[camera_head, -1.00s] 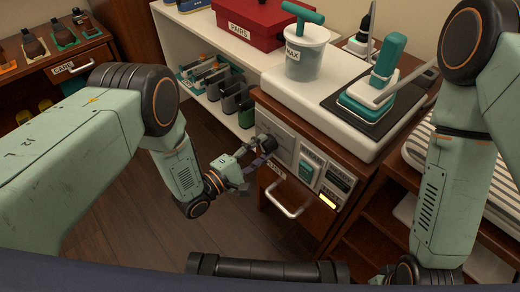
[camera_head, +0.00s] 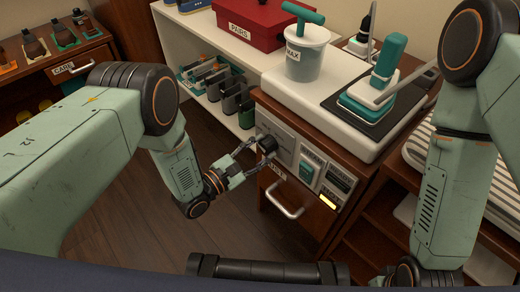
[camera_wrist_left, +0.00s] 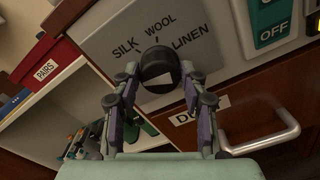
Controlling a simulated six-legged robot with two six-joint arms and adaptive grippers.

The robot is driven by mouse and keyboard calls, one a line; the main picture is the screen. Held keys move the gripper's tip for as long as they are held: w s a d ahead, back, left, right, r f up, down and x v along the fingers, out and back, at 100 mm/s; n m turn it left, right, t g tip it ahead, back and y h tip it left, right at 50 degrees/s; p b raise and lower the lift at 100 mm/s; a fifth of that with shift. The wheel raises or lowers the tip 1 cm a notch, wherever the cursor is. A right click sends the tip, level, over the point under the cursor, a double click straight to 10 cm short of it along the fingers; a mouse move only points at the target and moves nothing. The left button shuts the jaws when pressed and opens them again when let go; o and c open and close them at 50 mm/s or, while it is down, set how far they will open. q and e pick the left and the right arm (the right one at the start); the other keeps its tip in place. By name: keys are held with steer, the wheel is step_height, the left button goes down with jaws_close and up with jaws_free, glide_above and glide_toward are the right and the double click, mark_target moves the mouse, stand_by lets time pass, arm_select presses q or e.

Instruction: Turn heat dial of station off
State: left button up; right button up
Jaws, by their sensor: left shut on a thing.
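The heat dial (camera_head: 268,144) is a black round knob on the grey front panel of the station (camera_head: 287,147). In the left wrist view the dial (camera_wrist_left: 159,66) sits among the words SILK, WOOL and LINEN. My left gripper (camera_head: 260,151) is at the dial, with one finger on each side, shut on it. In the left wrist view its fingers (camera_wrist_left: 160,77) flank the knob. Where the dial points is hard to tell. My right arm comes in at the right; its gripper is out of view.
Right of the dial is a teal switch (camera_wrist_left: 268,20) marked OFF. A drawer handle (camera_head: 286,204) sticks out below. A red box (camera_head: 254,22) is on the white shelf.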

stand_by(0.5)
arm_select(q)
steer(key=o, duration=1.1)
steer(key=shift+o, duration=0.2)
steer(key=v, duration=1.2)
steer(key=shift+r, duration=0.1)
